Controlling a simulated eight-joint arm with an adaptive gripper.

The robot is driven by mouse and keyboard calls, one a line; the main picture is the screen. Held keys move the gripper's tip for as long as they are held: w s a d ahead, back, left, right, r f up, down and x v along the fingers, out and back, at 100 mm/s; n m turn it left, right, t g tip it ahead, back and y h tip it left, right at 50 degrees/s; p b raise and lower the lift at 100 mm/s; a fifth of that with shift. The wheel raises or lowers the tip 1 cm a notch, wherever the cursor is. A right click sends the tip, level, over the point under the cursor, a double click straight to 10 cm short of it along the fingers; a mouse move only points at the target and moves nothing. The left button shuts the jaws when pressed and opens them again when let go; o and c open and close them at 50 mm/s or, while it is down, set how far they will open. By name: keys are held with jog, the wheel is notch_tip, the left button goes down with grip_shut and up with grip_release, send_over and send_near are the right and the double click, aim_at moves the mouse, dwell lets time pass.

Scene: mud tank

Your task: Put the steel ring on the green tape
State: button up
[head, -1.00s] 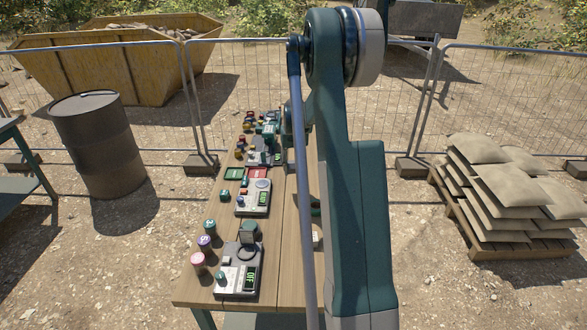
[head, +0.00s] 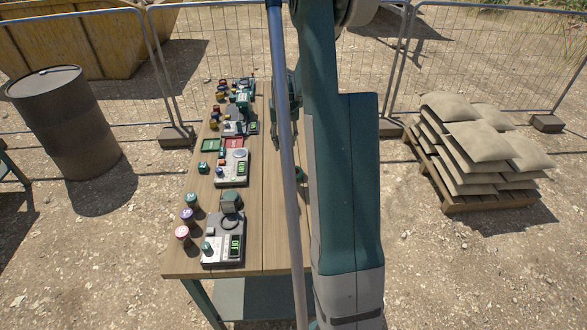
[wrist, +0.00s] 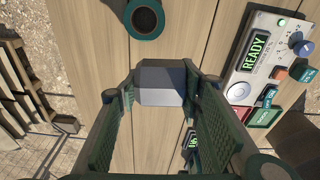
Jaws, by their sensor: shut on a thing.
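My gripper (wrist: 160,90) is shut on a plain grey, blocky-looking piece, which I take to be the steel ring (wrist: 160,76). It shows edge-on between the fingertips in the wrist view, and its hole is not visible. The green tape (wrist: 136,30) is a dark green roll with a dark centre, lying on the wooden table at the top of the wrist view. The ring is apart from the tape, below it in that picture. In the head view my arm hides the held piece and most of the tape. The ring's height above the table is unclear.
A grey device reading READY (wrist: 250,60) stands right of my gripper in the wrist view. Along the table's left side in the head view are another device (head: 222,240), coloured jars (head: 187,215) and red and green pads (head: 233,143). Bare planks (head: 254,200) lie beside them.

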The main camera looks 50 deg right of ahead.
jog(key=r+p, duration=0.1)
send_over(294, 171)
jog(key=shift+r+m, duration=0.15)
jog(key=shift+m, duration=0.25)
jog(key=shift+f, duration=2.95)
jog(key=shift+f, duration=2.05)
jog(key=shift+f, duration=0.15)
jog(key=o, duration=1.1)
jog(key=shift+c, duration=0.2)
